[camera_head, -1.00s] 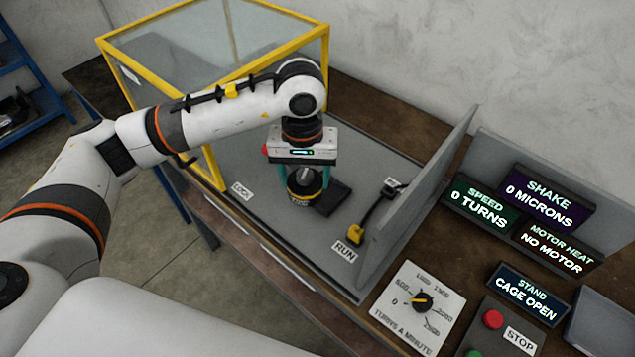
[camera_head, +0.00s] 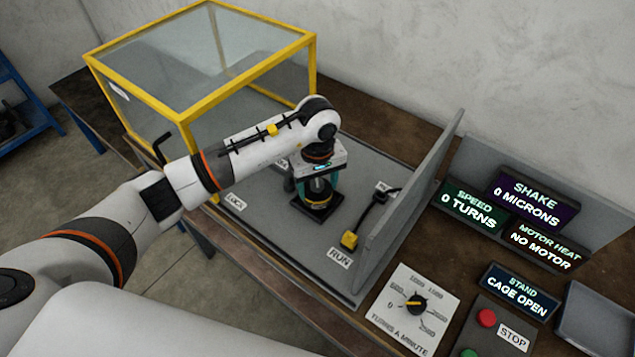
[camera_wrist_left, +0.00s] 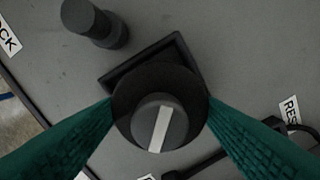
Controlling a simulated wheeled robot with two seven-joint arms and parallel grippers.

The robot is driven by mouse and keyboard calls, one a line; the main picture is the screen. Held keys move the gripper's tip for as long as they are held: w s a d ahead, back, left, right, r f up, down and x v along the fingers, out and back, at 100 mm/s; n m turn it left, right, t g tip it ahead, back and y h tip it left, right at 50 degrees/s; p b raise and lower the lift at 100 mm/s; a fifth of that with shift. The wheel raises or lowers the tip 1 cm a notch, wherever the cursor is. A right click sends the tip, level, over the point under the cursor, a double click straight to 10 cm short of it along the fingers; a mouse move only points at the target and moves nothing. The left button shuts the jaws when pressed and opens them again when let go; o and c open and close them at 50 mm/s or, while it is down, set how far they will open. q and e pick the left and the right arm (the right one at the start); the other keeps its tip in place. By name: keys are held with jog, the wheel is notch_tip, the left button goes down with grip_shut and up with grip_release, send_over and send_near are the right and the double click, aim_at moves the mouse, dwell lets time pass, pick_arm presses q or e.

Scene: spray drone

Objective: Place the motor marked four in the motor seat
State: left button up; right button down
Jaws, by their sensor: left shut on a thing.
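My left gripper (camera_head: 319,192) is shut on a dark round motor (camera_head: 318,188) with a yellow band, its teal fingers on both sides. The left wrist view shows the motor (camera_wrist_left: 160,108) from above, its grey shaft top carrying a pale bar. I cannot read a number on it. The motor seat (camera_head: 309,211), a black square block, is right under the motor in the head view. In the left wrist view the seat's raised rim (camera_wrist_left: 150,58) sticks out past the motor. I cannot tell whether the motor touches the seat. My right gripper is not in view.
A dark upright post (camera_wrist_left: 97,25) stands beside the seat. A yellow-framed clear cage (camera_head: 200,75) stands open behind and left. A yellow-ended lever (camera_head: 349,239) and an upright grey panel (camera_head: 412,200) are to the right. One display (camera_head: 546,244) reads "NO MOTOR".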

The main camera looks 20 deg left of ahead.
pick_arm(q)
jog(key=shift+f, duration=0.35)
jog(key=shift+f, duration=0.2)
jog(key=o, duration=1.1)
jog(key=shift+o, duration=1.3)
